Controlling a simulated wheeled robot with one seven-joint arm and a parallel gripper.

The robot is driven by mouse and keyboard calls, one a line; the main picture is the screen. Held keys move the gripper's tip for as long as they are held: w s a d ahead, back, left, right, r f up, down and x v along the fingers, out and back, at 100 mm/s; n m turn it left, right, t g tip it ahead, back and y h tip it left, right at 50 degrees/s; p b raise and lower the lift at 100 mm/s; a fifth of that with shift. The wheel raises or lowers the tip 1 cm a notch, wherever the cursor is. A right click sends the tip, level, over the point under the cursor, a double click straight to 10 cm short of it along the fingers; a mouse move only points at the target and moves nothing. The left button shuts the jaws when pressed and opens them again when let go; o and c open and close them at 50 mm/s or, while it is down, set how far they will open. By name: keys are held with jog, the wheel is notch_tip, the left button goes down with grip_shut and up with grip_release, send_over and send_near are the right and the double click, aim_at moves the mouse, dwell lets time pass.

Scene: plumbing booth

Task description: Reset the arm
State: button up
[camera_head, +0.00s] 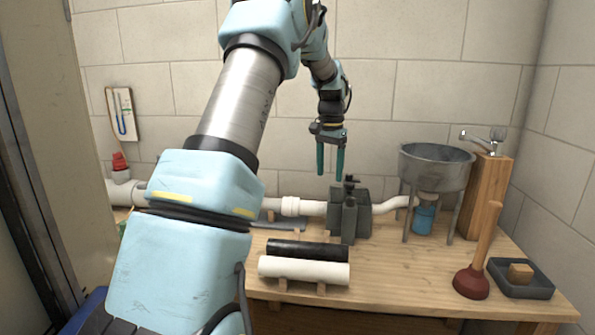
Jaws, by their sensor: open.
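My gripper (331,166) hangs above the workbench with its two dark green fingers pointing down. The fingers stand apart, and nothing shows between them. The gripper is in front of the back wall, just above and slightly left of a dark grey clamp block (362,212) on the white pipe. It looks clear of the block. My arm rises from the lower left, bends at the top of the picture and comes down to the gripper. It hides part of the bench and pipe on the left.
A wooden bench (395,265) carries white and black tubes (305,271), a metal basin (435,168) on legs, a wooden post with a tap (487,195), a plunger (472,282) and a dark tray (537,286). A red valve (119,163) is at left. The bench's front middle is clear.

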jog(key=s+a+f+n, duration=0.2)
jog(key=s+a, duration=0.4)
jog(key=s, duration=0.3)
jog(key=s+a+f+n, duration=0.2)
jog(key=s+a, duration=0.4)
jog(key=s, duration=0.3)
jog(key=s+a+f+n+t, duration=0.1)
jog(key=s+a+f+n, duration=0.1)
jog(key=s+a, duration=0.4)
jog(key=s+n, duration=0.1)
jog(key=s, duration=0.3)
jog(key=shift+a+n, duration=0.25)
jog(key=shift+n, duration=0.05)
jog(key=shift+w, duration=0.1)
